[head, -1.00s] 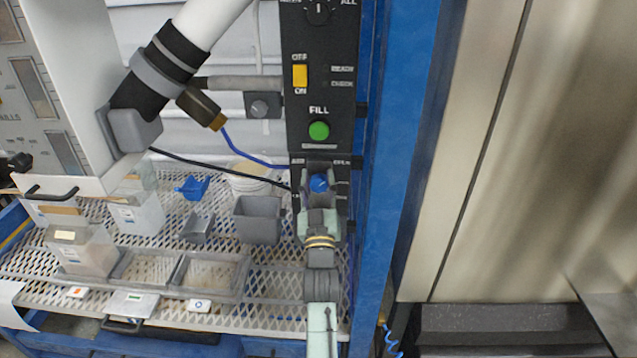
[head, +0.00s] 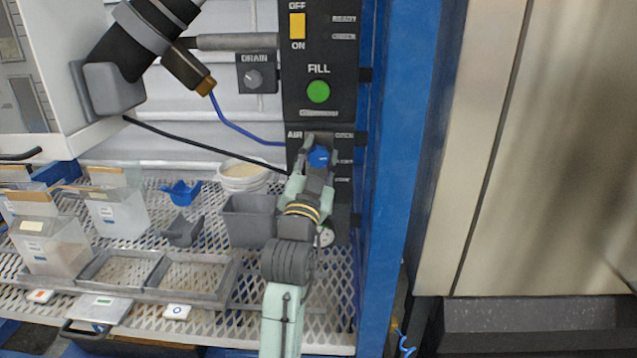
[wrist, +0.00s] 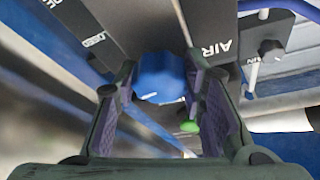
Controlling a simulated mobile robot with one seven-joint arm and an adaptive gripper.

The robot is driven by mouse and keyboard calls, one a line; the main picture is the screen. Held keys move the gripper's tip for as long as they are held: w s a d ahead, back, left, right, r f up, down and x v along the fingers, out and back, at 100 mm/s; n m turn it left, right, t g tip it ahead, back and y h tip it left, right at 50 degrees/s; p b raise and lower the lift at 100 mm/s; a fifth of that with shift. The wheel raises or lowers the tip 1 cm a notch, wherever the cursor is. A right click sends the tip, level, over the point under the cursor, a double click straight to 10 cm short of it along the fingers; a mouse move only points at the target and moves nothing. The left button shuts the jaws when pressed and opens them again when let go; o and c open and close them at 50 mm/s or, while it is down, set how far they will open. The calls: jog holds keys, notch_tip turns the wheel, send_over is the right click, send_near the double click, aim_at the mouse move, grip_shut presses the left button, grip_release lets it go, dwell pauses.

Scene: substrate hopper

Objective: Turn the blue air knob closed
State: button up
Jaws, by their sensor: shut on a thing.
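The blue air knob (head: 320,156) sits on the black control panel (head: 294,100), below the green FILL button and beside the AIR label. My gripper (head: 318,160) reaches it from below, with a finger on each side of the knob. In the wrist view the knob (wrist: 160,78) shows between the two fingers of my gripper (wrist: 160,85), which are shut on it. The fingers hide part of the knob's sides, and I cannot read its exact angle.
A green FILL button (head: 318,92), a yellow switch (head: 297,26) and a DRAIN knob (head: 254,78) are close above. A grey bin (head: 248,222) and a white tub (head: 243,176) stand left of my arm on the mesh shelf. A blue post (head: 394,150) rises just right.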

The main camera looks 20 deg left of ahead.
jog(key=m+h+b, duration=0.1)
jog(key=m, duration=0.1)
jog(key=m+h+b, duration=0.1)
jog(key=m+b, duration=0.1)
jog(key=shift+f+b, duration=0.3)
jog(key=m+g+h+b, duration=0.1)
jog(key=m+b, duration=0.1)
jog(key=m, duration=0.1)
jog(key=shift+h, duration=0.3)
jog(key=m+g+b, duration=0.1)
jog(key=m, duration=0.2)
jog(key=m+g+h+b, duration=0.1)
jog(key=m, duration=0.2)
jog(key=shift+d+r, duration=0.1)
jog(key=shift+r, duration=0.05)
jog(key=shift+m, duration=0.4)
jog(key=o, duration=1.2)
